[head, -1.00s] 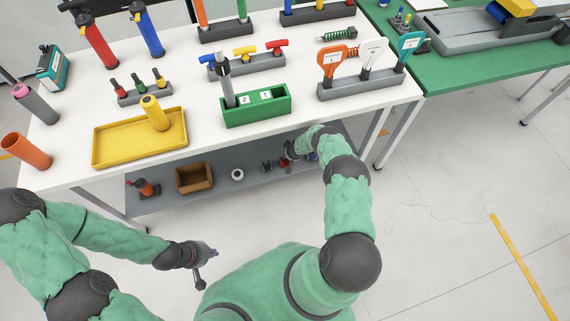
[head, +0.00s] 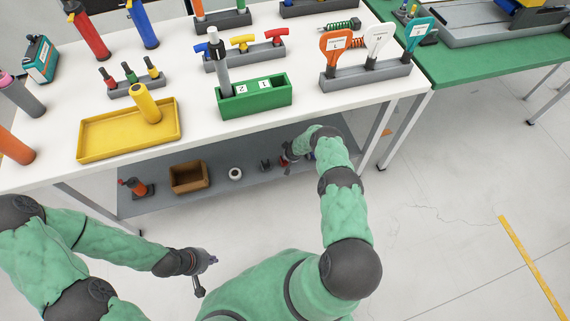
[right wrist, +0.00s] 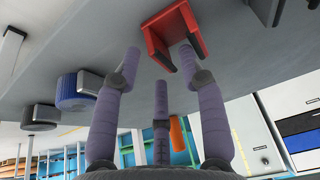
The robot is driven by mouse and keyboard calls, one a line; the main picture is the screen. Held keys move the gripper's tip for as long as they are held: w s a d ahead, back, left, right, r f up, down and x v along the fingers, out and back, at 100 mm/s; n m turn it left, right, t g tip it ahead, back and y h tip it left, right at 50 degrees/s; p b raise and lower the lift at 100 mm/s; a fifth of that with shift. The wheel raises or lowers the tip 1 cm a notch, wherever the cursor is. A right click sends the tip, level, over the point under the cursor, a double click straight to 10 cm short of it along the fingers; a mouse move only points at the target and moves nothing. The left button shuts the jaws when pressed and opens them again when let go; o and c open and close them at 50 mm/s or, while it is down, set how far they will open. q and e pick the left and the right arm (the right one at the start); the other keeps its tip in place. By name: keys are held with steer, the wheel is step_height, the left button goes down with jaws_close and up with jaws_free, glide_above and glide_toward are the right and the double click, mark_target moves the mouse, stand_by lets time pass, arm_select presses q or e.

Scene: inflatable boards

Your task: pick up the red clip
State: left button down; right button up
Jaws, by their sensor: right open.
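The red clip (right wrist: 163,45) is a U-shaped piece in the right wrist view, at the grey shelf surface just past my fingertips. My right gripper (right wrist: 160,75) is open, with its purple-grey fingers spread around the clip's near side and nothing held. In the head view my right gripper (head: 294,153) is low under the front of the white table, at the lower shelf; my arm and the table edge hide most of it, and the clip is hardly visible there. My left gripper (head: 204,274) hangs in front of the table, away from the clip, and looks empty; its opening is unclear.
On the lower shelf (head: 215,197) stand a brown box (head: 190,177), a white ring (head: 235,174) and a dark clip (head: 266,165). A blue roll (right wrist: 78,90) is left in the wrist view. The white table top (head: 200,110) overhangs the shelf.

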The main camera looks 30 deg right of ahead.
steer(key=shift+b+x, duration=1.3)
steer(key=shift+b, duration=0.25)
jaws_close()
